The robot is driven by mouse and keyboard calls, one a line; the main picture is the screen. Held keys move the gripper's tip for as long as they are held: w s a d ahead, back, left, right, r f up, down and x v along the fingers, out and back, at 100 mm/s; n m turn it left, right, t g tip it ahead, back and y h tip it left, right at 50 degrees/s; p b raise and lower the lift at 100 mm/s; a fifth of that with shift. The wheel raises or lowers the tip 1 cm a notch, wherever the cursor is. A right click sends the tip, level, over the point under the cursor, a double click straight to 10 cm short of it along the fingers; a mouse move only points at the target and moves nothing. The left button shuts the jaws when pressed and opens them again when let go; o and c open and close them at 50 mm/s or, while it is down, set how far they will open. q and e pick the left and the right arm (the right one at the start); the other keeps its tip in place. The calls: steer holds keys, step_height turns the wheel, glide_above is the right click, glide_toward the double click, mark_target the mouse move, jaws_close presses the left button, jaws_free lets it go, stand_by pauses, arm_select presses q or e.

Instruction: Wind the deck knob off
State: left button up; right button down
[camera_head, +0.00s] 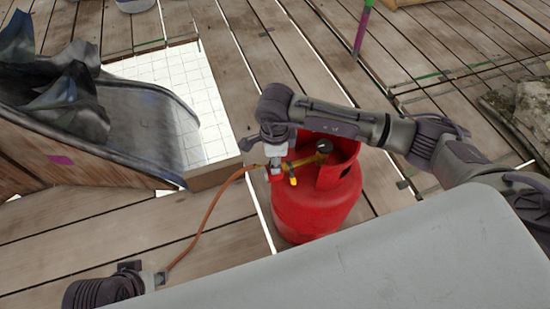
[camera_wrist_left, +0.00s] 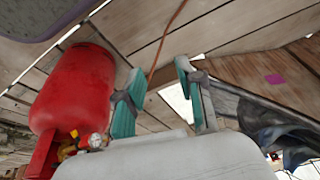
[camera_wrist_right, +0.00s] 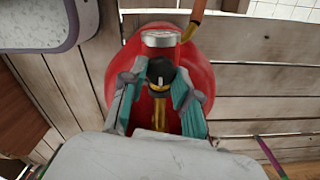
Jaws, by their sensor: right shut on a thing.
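The black knob (camera_wrist_right: 160,71), with a pale mark on it, sits on the brass valve (camera_wrist_right: 159,113) of a red gas cylinder (camera_head: 312,208). My right gripper (camera_wrist_right: 157,79) is shut on the knob, with one teal finger on each side. In the head view my right gripper (camera_head: 276,162) is over the cylinder's valve fittings, and the arm hides part of them. My left gripper (camera_wrist_left: 155,80) is open and empty, away from the cylinder. It shows at the lower left in the head view (camera_head: 152,278).
An orange hose (camera_head: 207,222) runs from the valve fittings toward the lower left, passing behind my left gripper. A grey curved trough (camera_head: 145,125) with dark crumpled material stands at left. A green and purple pole (camera_head: 362,30) stands at the back. Plank decking (camera_head: 110,220) surrounds the cylinder.

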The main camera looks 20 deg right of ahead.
steer(key=shift+m, duration=1)
steer(key=m+p, duration=0.1)
steer(key=m, duration=0.1)
steer(key=shift+r+m, duration=0.1)
steer(key=shift+m, duration=0.2)
steer(key=m+p, duration=0.2)
steer(key=m, duration=0.4)
steer(key=shift+s+a+m, duration=0.1)
steer(key=shift+m, duration=0.2)
steer(key=m+p, duration=0.2)
steer(key=m, duration=0.3)
steer(key=shift+p, duration=0.3)
arm_select(q)
step_height(320, 180, down, 20)
steer(key=s+g, duration=0.1)
steer(key=shift+s+f+p, duration=0.15)
steer(key=shift+s+p, duration=0.1)
steer(key=shift+p, duration=0.05)
arm_select(e)
steer(key=shift+m, duration=0.9)
steer(key=c, duration=0.8)
jaws_free()
steer(key=shift+c, duration=0.2)
